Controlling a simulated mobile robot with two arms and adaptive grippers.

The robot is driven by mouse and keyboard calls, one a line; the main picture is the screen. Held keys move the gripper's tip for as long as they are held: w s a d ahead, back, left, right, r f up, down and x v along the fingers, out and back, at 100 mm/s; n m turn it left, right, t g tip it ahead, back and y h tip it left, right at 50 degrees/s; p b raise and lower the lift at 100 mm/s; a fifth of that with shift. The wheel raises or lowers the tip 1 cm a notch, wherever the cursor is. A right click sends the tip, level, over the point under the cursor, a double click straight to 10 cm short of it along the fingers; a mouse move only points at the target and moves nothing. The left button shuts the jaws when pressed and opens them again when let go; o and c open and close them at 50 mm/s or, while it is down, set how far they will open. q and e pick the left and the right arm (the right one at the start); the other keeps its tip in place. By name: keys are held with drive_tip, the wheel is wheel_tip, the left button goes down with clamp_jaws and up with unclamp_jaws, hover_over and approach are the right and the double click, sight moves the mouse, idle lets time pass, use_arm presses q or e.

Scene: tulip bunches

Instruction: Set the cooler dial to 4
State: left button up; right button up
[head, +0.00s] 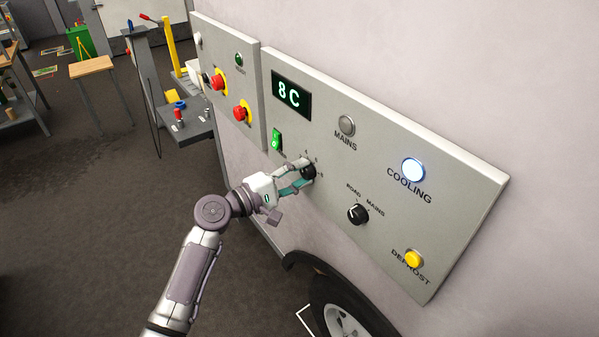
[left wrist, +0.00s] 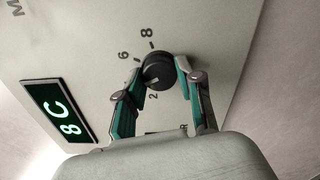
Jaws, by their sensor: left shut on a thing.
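The cooler dial (head: 308,172) is a black round knob on the grey control panel (head: 455,190). In the left wrist view the dial (left wrist: 158,70) has the marks 2, 6 and 8 showing around it; the 4 is not readable and where the pointer stands is hard to tell. My left gripper (head: 303,174) is shut on the dial, with one teal finger on either side of it in the left wrist view (left wrist: 161,77). The display (head: 291,94) reads 8 C. My right gripper is not in view.
A black ROAD/MAINS knob (head: 357,214) sits right of the dial. A lit COOLING lamp (head: 413,170), a grey MAINS lamp (head: 347,125), a yellow DEFROST button (head: 413,259) and a green switch (head: 277,140) share the panel. A wheel (head: 345,315) is below.

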use_arm(q)
drive_tip(key=shift+f, duration=0.1)
drive_tip(key=o, duration=1.2)
drive_tip(key=shift+c, duration=0.2)
drive_tip(key=v, duration=1.2)
